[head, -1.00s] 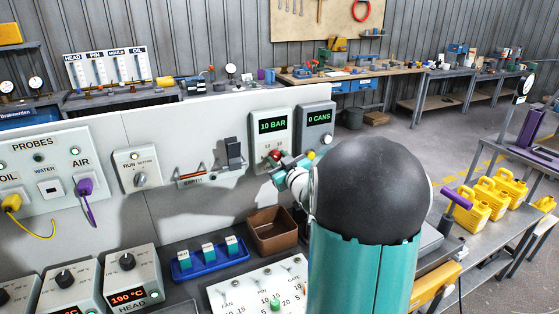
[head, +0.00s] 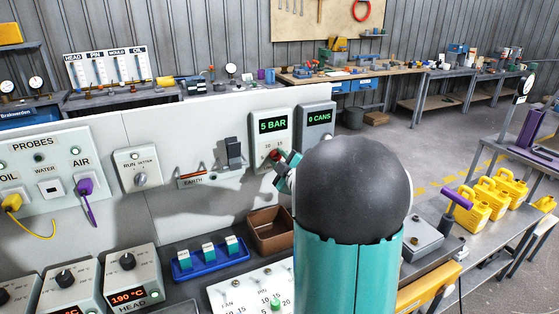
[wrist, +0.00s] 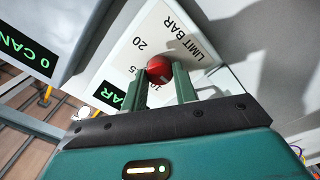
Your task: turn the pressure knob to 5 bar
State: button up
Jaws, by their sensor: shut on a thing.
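The pressure panel (head: 271,128) is a pale box on the upright board, and its green display (head: 273,125) reads 5 BAR. In the wrist view the panel (wrist: 195,30) shows the words LIMIT BAR and the number 20, with other marks partly covered. The red pressure knob (wrist: 160,68) sits between the two green fingers of my gripper (wrist: 162,84), which is shut on it. In the head view my gripper (head: 281,160) is at the panel's lower part, and the knob there is mostly hidden by the fingers.
The counter box (head: 316,120) reading 0 CANS is just right of the panel. An earth bracket with a dark switch (head: 233,153) is to its left. A brown bin (head: 270,240) and a blue tray (head: 210,262) stand below. Yellow jerry cans (head: 485,200) stand at the right.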

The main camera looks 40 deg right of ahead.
dwell(0.4)
jog(key=o, duration=1)
jog(key=shift+c, duration=0.2)
jog(key=shift+s, duration=0.1)
jog(key=v, duration=1.3)
jog(key=shift+s+a, duration=0.15)
jog(key=shift+s, duration=0.15)
